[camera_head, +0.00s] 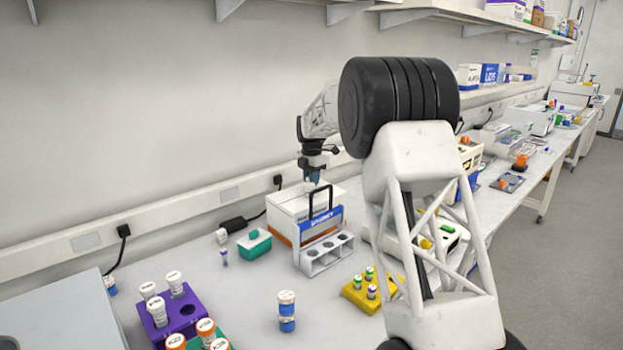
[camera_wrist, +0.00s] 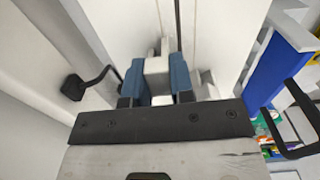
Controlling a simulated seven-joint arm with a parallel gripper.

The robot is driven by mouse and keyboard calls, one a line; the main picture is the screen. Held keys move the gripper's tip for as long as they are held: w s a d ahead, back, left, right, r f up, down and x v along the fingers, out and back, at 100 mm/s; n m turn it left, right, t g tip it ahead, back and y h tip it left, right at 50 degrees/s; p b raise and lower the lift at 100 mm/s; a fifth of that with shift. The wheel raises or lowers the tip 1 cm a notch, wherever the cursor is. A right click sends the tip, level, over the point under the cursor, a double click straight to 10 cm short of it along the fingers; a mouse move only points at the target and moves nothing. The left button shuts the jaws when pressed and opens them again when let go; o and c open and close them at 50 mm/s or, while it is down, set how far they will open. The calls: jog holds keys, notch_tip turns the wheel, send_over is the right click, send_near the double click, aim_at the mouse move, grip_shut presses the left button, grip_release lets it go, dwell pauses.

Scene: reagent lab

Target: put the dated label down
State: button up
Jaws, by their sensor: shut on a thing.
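My gripper (camera_head: 313,178) is at the back of the bench, above the white box with an orange band (camera_head: 283,212). In the wrist view its two blue fingers (camera_wrist: 158,82) are closed on a small pale piece (camera_wrist: 157,68), which I take to be the dated label. No date or writing is readable on it. In the head view the held piece is too small to make out. The box's white top lies below the fingers; I cannot tell whether the piece touches it.
A grey rack with a blue panel and black handle (camera_head: 323,252) stands right in front of the box.

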jog(key=o, duration=0.9)
jog(key=shift+r, duration=0.15)
notch_tip(320, 180, up, 12)
dwell(0.8)
jog(key=shift+d+r, duration=0.1)
